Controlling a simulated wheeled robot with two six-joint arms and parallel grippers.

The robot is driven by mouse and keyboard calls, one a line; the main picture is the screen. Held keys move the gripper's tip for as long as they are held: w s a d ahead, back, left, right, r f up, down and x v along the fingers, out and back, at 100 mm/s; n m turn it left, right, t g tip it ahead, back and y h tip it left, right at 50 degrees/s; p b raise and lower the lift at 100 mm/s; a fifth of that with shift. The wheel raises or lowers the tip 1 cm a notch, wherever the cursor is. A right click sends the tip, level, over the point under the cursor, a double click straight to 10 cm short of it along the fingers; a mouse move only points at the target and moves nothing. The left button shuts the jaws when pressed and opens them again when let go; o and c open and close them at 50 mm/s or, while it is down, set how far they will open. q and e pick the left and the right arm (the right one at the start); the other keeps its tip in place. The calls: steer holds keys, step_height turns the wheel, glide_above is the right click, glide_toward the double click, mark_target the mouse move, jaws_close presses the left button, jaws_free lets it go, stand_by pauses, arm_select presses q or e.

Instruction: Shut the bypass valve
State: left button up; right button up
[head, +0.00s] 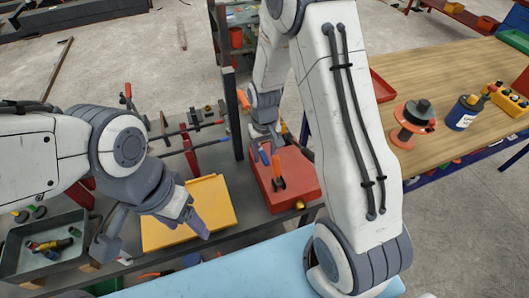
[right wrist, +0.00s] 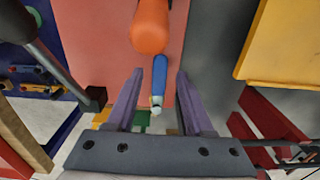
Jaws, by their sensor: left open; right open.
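A red box (head: 300,168) sits on the grey bench with an orange handle (head: 278,172) and a blue handle (head: 263,154) near its left side. I cannot tell which handle belongs to the bypass valve. My right gripper (head: 264,134) is at the far left part of the box. In the right wrist view its open fingers (right wrist: 156,100) stand on either side of the lower end of the blue handle (right wrist: 159,80), with a gap at each side. The orange handle (right wrist: 150,28) lies just beyond. My left gripper (head: 150,222) is open and empty over the yellow plate.
The yellow plate (head: 215,197) lies left of the red box. A grey tray (head: 45,270) with fittings stands at the far left. A dark post (head: 233,112) rises behind the box. A wooden table (head: 440,75) at right holds a reel (head: 411,122) and a blue can (head: 462,113).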

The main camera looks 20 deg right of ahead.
mark_target(264, 158)
step_height(264, 158, up, 10)
steer(key=b, duration=0.1)
steer(key=shift+r, duration=0.2)
stand_by(0.4)
steer(key=s+a+r+n, duration=0.4)
steer(key=s+a+r, duration=0.2)
steer(key=s+a, duration=0.55)
steer(key=s+a+n+y, duration=0.1)
steer(key=s+a+n, duration=0.1)
steer(key=s, duration=0.9)
steer(key=shift+s+r+n, duration=0.25)
steer(key=shift+r+n, duration=0.15)
steer(key=shift+n, duration=0.4)
